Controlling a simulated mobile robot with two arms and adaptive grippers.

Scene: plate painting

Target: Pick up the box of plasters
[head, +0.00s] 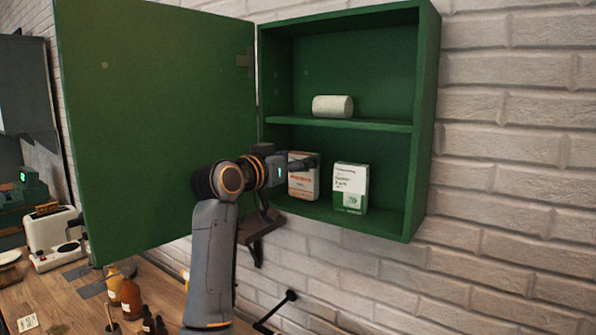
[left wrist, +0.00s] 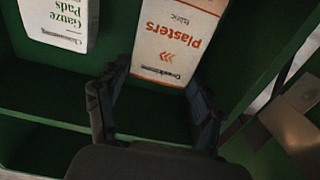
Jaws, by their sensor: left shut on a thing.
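The box of plasters (head: 303,185) is white with orange print and stands upright on the lower shelf of the green cabinet (head: 427,130). My left gripper (head: 311,161) reaches into the cabinet at the upper part of this box. In the left wrist view the box (left wrist: 172,45) appears upside down with its "Plasters" label facing me. The fingers of my left gripper (left wrist: 158,77) are on either side of it, shut on it. The arm and gripper hide part of the box in the head view. My right gripper is not in view.
A white and green gauze pads box (head: 350,188) stands just right of the plasters; it also shows in the left wrist view (left wrist: 60,18). A white roll (head: 332,106) lies on the upper shelf. The open cabinet door (head: 150,110) is at left. Brown bottles (head: 130,298) stand on the bench below.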

